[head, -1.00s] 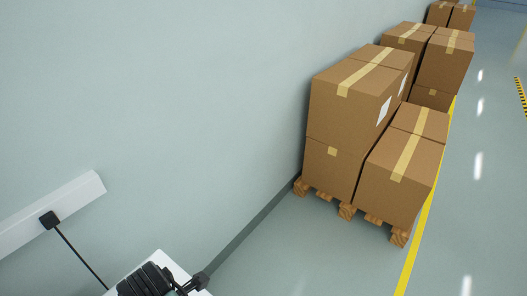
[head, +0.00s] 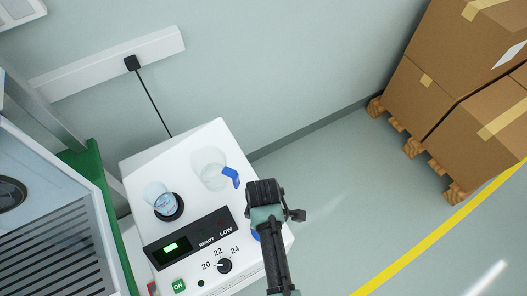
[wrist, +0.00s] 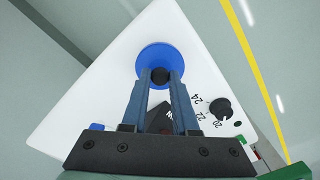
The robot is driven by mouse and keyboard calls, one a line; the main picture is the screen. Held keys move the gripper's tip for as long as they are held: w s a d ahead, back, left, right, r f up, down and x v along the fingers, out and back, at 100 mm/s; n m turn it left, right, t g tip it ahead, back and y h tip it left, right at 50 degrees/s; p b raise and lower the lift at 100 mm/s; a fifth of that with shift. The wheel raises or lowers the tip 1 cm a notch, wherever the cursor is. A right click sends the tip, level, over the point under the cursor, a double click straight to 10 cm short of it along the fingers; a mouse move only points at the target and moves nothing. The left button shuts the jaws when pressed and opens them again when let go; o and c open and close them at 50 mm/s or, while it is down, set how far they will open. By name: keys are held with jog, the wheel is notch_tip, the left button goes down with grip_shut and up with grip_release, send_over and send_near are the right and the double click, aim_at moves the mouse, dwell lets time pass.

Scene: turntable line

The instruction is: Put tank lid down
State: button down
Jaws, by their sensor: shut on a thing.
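The tank lid (wrist: 152,54) is a blue disc with a black knob at its middle. In the wrist view my gripper (wrist: 160,78) is shut on that knob. The lid is seen over the white top of a machine (wrist: 115,75); I cannot tell whether it touches it. In the head view my gripper (head: 268,210) is over the machine's right side (head: 190,143) and hides most of the lid, with only a sliver of blue showing beside it.
On the machine stand a clear round vessel (head: 207,165) with a blue tab and a bottle (head: 160,198) in a black ring. A dial (head: 224,266) and display panel (head: 190,240) are in front. Boxes on a pallet (head: 455,80) are at right; the floor between is clear.

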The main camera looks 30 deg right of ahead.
jog(key=shift+f, duration=0.8)
jog(key=shift+f, duration=0.15)
jog(key=c, duration=0.7)
grip_release()
notch_tip(320, 180, up, 12)
jog(key=shift+r+p, duration=0.2)
jog(key=shift+p, duration=0.2)
